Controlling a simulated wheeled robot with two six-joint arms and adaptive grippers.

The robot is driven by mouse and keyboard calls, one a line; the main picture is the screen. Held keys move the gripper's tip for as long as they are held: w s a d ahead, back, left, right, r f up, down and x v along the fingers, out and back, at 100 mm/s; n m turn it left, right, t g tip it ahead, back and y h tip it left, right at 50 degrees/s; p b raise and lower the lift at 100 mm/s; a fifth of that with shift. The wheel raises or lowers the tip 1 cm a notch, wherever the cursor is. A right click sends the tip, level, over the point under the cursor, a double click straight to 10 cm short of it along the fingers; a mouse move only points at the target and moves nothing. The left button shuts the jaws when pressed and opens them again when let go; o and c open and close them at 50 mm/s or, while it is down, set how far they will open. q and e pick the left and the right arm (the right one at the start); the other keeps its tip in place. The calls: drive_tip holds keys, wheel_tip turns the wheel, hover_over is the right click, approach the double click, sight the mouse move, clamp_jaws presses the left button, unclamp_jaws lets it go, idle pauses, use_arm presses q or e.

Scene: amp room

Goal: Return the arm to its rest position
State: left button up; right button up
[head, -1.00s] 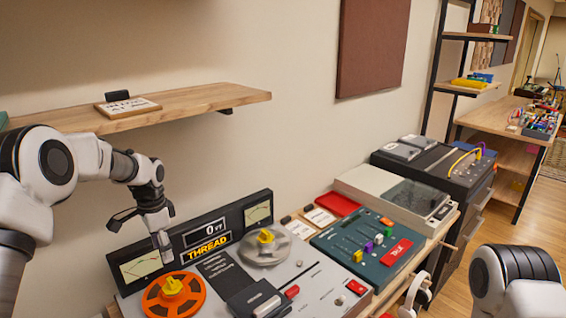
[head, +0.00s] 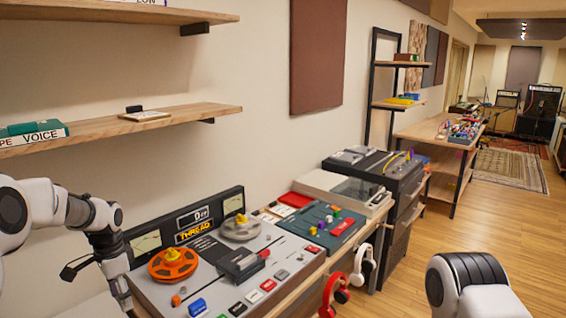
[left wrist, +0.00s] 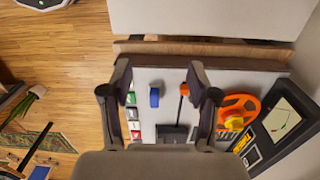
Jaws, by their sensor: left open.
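My left arm comes in at the left edge of the head view. Its gripper (head: 112,277) hangs low over the left end of the tape machine (head: 148,287), near the orange reel (head: 173,264). The left wrist view shows its two fingers apart with nothing between them (left wrist: 160,78); the machine's panel lies beyond them. A white part of my right arm shows at the lower right of the head view, but its gripper is out of view.
A grey reel (head: 240,229) sits on the tape machine. A mixer (head: 322,226) and a turntable (head: 338,190) stand to its right. Red headphones (head: 335,296) and white headphones (head: 362,264) hang at the bench front. A wall shelf (head: 170,124) is above. Open floor lies at right.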

use_arm(q)
wheel_tip(320, 180, down, 9)
drive_tip(key=s+d+g, duration=0.1)
drive_tip(key=d+g, duration=0.1)
drive_tip(key=d, duration=0.1)
drive_tip(key=s+d+f+g, duration=0.2)
drive_tip(key=s+d+f, duration=0.2)
drive_tip(key=s+f, duration=0.5)
drive_tip(key=s+d+f+g, duration=0.1)
drive_tip(key=s+d+f, duration=0.35)
drive_tip(key=s, duration=0.75)
drive_tip(key=s+d+f+n+t, duration=0.25)
drive_tip(key=s+n, duration=0.45)
drive_tip(key=s, duration=1)
drive_tip(key=w+t, duration=0.1)
drive_tip(key=w+n+t, duration=0.1)
drive_tip(key=w, duration=0.1)
drive_tip(key=w+f+n+t, duration=0.1)
drive_tip(key=shift+w+a, duration=0.2)
drive_tip(key=shift+a, duration=0.05)
use_arm(e)
drive_tip(key=shift+w+f, duration=0.15)
drive_tip(key=shift+w, duration=0.35)
drive_tip(key=shift+w+f, duration=0.15)
drive_tip(key=shift+w, duration=0.35)
